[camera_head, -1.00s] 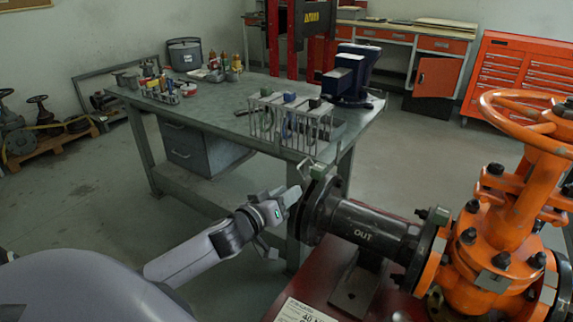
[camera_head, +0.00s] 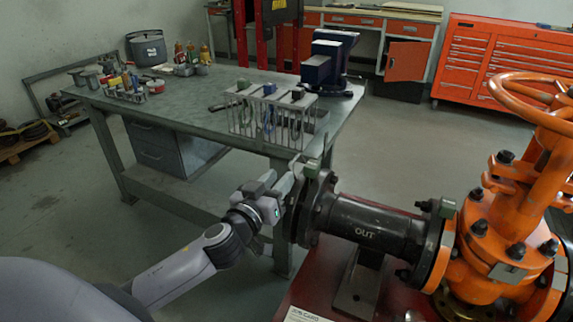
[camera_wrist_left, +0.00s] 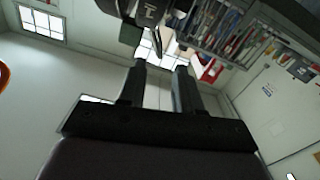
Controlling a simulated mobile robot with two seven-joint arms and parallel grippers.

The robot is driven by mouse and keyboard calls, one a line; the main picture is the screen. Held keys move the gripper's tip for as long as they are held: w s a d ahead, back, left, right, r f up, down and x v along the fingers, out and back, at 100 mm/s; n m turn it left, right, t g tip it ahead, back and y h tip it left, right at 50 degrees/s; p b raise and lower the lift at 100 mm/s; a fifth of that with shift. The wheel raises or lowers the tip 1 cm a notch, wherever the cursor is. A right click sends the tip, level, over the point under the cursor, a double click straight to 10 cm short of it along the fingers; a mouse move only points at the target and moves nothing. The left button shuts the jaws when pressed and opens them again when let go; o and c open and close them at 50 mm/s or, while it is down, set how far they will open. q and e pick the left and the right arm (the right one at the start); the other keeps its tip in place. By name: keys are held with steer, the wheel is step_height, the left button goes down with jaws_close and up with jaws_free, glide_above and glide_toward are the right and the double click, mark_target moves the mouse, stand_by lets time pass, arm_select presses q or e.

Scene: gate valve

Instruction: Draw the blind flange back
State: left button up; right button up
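The blind flange (camera_head: 310,208) is the dark round disc at the left end of the black pipe (camera_head: 365,225) marked OUT. It appears to stand upright against the pipe's end flange; any gap between them is too small to tell. My left gripper (camera_head: 287,188) is just left of the flange's face, close to its upper part; contact cannot be made out. In the left wrist view my left gripper's fingers (camera_wrist_left: 160,85) are apart with nothing visible between them. A dark rounded part (camera_wrist_left: 150,12) lies beyond their tips. My right gripper is not in view.
The pipe joins an orange gate valve (camera_head: 515,195) with a handwheel at right, and a support (camera_head: 358,285) stands under it on a red surface. A workbench (camera_head: 200,112) with a rack (camera_head: 270,115) and a vise (camera_head: 328,65) stands behind.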

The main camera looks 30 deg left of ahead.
mark_target(290, 165)
arm_select(q)
steer(key=shift+w+a+p, duration=0.15)
steer(key=shift+w+p, duration=0.15)
steer(key=shift+w, duration=2.85)
